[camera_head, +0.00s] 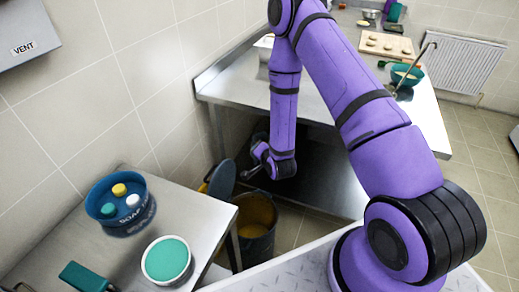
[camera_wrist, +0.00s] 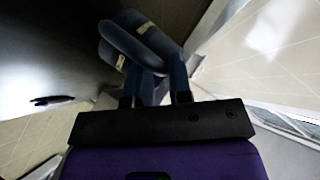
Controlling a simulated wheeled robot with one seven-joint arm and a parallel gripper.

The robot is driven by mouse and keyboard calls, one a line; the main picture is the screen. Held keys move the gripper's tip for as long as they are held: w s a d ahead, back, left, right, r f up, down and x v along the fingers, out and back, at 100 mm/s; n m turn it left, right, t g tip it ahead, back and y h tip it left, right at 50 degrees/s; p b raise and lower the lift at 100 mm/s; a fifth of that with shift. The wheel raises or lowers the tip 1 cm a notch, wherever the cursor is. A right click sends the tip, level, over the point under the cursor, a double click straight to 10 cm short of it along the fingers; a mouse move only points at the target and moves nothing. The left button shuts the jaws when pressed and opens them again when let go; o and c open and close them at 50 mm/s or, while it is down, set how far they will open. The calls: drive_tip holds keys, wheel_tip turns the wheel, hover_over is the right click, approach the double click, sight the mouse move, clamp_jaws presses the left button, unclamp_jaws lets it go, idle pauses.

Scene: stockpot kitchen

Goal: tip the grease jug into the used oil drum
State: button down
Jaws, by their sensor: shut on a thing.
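My gripper (camera_head: 259,160) hangs low in the head view, at the end of the lowered arm, between the two steel tables. In the wrist view my gripper (camera_wrist: 155,96) is shut on the dark blue grease jug (camera_wrist: 145,40), which carries pale labels and looks tilted. In the head view the jug is mostly hidden or too dark to make out clearly. The used oil drum (camera_head: 256,228) is a dark open bin with brownish yellow inside, standing on the floor below and slightly left of my gripper. I cannot tell whether anything flows from the jug.
A blue-grey disc (camera_head: 222,179) stands beside the drum. The near table holds a blue soap basin (camera_head: 118,222) with coloured items and a white tub (camera_head: 166,282) with a green top. The far steel table (camera_head: 240,82) edges the space behind my forearm.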

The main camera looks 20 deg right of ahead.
drive_tip(key=s+a+f+h, duration=0.1)
drive_tip(key=s+a+f, duration=0.2)
drive_tip(key=f, duration=0.5)
drive_tip(key=s+a+f, duration=0.2)
drive_tip(key=a+f, duration=0.1)
drive_tip(key=f, duration=0.5)
drive_tip(key=s+a+f+h, duration=0.1)
drive_tip(key=s+a+f, duration=0.2)
drive_tip(key=f, duration=0.5)
drive_tip(key=w+d+r+m+g+y, duration=0.3)
drive_tip(key=r+m+g+y, duration=0.15)
drive_tip(key=r+g, duration=0.2)
drive_tip(key=w+d+f+m+g+y, duration=0.4)
drive_tip(key=w+d+g+y, duration=0.4)
drive_tip(key=w+g+y, duration=0.1)
drive_tip(key=shift+w+y, duration=0.3)
drive_tip(key=shift+y, duration=0.15)
idle(0.6)
drive_tip(key=shift+f, duration=0.1)
